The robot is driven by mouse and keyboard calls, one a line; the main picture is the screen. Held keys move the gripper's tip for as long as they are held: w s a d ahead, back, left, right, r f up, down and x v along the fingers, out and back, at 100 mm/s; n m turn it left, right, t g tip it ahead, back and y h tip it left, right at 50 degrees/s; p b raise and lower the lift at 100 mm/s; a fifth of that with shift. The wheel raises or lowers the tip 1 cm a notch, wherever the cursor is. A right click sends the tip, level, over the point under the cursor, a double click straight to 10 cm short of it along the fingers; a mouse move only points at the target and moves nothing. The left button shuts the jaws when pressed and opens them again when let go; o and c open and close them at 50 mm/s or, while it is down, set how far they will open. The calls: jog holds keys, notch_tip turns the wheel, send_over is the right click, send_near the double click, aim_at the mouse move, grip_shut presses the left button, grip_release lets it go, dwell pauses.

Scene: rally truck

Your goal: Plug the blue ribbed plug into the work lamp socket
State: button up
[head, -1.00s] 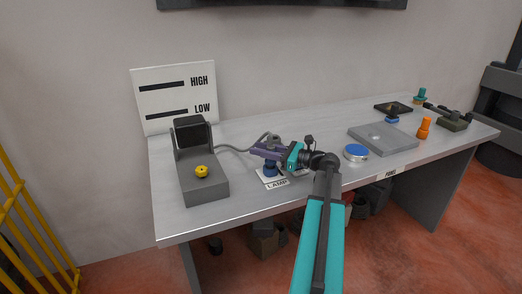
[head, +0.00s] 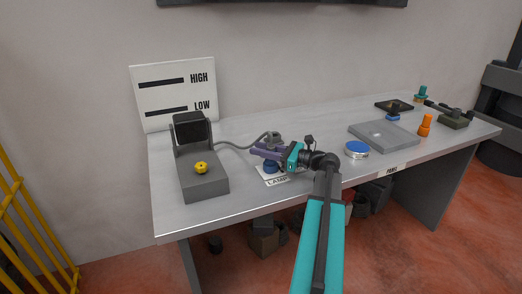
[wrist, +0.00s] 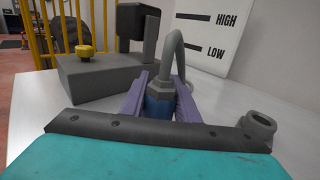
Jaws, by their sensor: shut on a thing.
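My gripper (head: 268,152) has its purple jaws shut on the blue ribbed plug (wrist: 158,106). The plug stands about upright between the jaws. A grey cable rises from its top. In the head view the plug's blue lower end (head: 270,167) shows just below the jaws, over the white LAMP label (head: 277,181). The work lamp socket is not clearly visible at the plug's lower end, so I cannot tell how the two meet. The cable (head: 233,148) runs left to the grey work lamp (head: 205,186), which has a yellow knob (head: 201,167).
A HIGH/LOW board (head: 173,94) stands behind the lamp. A grey open ring (wrist: 259,126) lies right of the jaws in the wrist view. On the bench's right are a blue-topped button (head: 357,149), a grey plate (head: 384,136) and an orange peg (head: 425,125).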

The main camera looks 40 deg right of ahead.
jog(key=o, duration=1.2)
jog(key=shift+c, duration=0.2)
jog(key=shift+s, duration=0.15)
jog(key=b+v, duration=0.1)
jog(key=v, duration=1.1)
jog(key=shift+s+d+b, duration=0.15)
jog(key=shift+s+b, duration=0.15)
jog(key=shift+b, duration=0.1)
jog(key=shift+s+d, duration=0.2)
jog(key=shift+s, duration=0.25)
jog(key=shift+s, duration=0.1)
